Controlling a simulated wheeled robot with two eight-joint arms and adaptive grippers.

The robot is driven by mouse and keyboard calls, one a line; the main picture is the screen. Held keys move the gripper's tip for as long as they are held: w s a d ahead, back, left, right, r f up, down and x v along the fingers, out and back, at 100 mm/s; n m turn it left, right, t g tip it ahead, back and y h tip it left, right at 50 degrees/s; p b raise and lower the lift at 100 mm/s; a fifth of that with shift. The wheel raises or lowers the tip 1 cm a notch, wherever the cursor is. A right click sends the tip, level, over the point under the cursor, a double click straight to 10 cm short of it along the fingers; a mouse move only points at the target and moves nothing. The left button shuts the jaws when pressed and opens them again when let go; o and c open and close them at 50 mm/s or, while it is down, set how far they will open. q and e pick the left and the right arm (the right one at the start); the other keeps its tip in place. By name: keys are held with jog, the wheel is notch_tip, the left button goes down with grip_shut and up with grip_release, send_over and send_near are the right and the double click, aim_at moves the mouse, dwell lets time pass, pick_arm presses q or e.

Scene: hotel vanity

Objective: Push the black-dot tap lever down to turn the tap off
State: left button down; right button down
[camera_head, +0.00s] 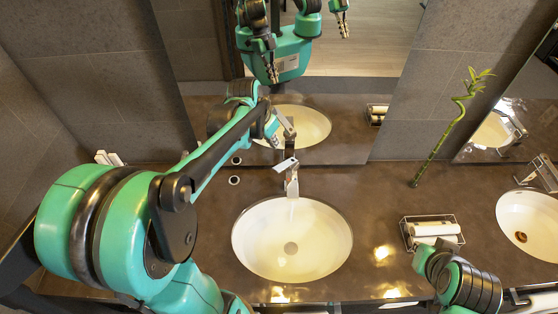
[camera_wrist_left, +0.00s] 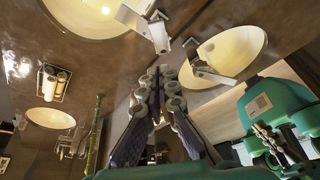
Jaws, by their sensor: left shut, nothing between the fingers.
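The near tap (camera_head: 291,183) stands at the back rim of the near basin (camera_head: 291,240), with its pale lever (camera_head: 286,165) on top. The tap (camera_wrist_left: 159,38) and lever (camera_wrist_left: 131,18) also show at the top of the left wrist view. I cannot make out a black dot or the lever's exact tilt. My left gripper (camera_wrist_left: 164,84) is shut and empty, its fingertips apart from the tap in the wrist view. In the head view it is partly hidden by its own arm, behind and left of the tap near the mirror.
A mirror behind the counter reflects the tap, basin and my body. A wire rack with white rolls (camera_head: 434,230) stands right of the basin, before a green bamboo stalk (camera_head: 440,145). A second basin (camera_head: 530,222) is at the far right. Brown counter lies between.

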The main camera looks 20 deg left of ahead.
pick_arm(q)
jog(key=shift+w+f, duration=0.1)
send_over(280, 168)
jog(key=f, duration=0.9)
jog(key=shift+w+f+b, duration=0.2)
jog(key=shift+w+b, duration=0.1)
jog(key=shift+b, duration=0.1)
jog(key=shift+s+a+f, duration=0.1)
jog(key=shift+s+f, duration=0.2)
jog(key=shift+f, duration=0.25)
jog(key=shift+s+a+f, duration=0.1)
jog(key=shift+s+f, duration=0.15)
jog(key=shift+f, duration=0.3)
jog(key=shift+s+f, duration=0.35)
jog(key=shift+f, duration=0.25)
